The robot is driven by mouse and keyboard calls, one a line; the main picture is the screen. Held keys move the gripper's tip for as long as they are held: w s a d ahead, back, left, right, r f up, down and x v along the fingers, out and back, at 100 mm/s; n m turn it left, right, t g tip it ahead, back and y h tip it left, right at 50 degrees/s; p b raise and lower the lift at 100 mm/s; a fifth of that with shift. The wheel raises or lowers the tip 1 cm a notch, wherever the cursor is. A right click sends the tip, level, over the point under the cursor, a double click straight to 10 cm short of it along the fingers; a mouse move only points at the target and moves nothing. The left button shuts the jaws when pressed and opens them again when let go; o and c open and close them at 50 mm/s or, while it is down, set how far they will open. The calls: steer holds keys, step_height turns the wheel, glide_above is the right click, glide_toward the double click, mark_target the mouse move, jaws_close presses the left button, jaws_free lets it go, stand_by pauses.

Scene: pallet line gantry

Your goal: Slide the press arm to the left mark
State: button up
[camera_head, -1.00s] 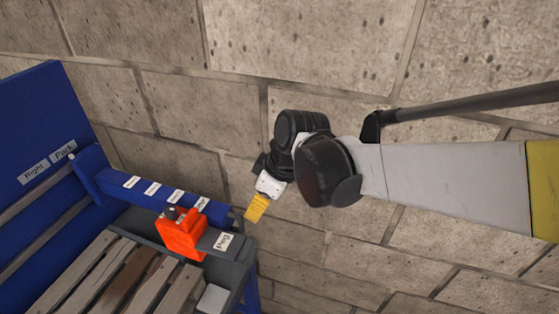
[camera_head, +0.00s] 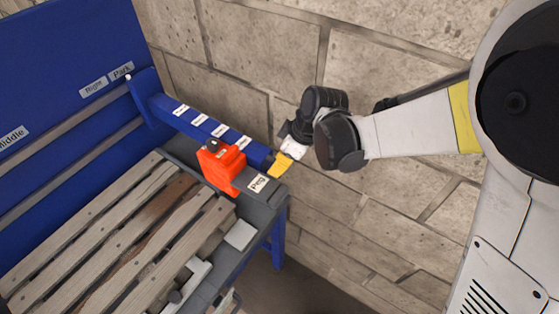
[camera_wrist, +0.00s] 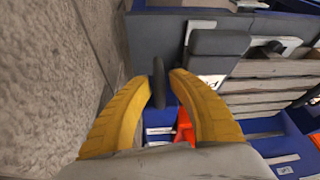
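The press arm (camera_head: 205,125) is a long blue beam with several small white labels. It runs from the blue label board (camera_head: 70,50) to a dark end at my gripper. The board's labels Middle (camera_head: 13,138), Right (camera_head: 93,87) and Park (camera_head: 122,71) show; no left mark is in view. The beam stands near Park. My gripper (camera_head: 282,166) is at the beam's free end. In the wrist view its yellow fingers (camera_wrist: 161,80) are apart, with a dark upright handle (camera_wrist: 158,88) between them; gaps seem to show beside it. Contact is unclear in the head view.
An orange block (camera_head: 222,168) sits beside the beam, near a Peg label (camera_head: 258,184) on a grey rail. A slatted wooden pallet (camera_head: 110,240) lies left of the rail. A stone wall (camera_head: 240,60) stands close behind the beam and my arm.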

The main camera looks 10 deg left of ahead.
steer(key=shift+f, duration=0.1)
jaws_close()
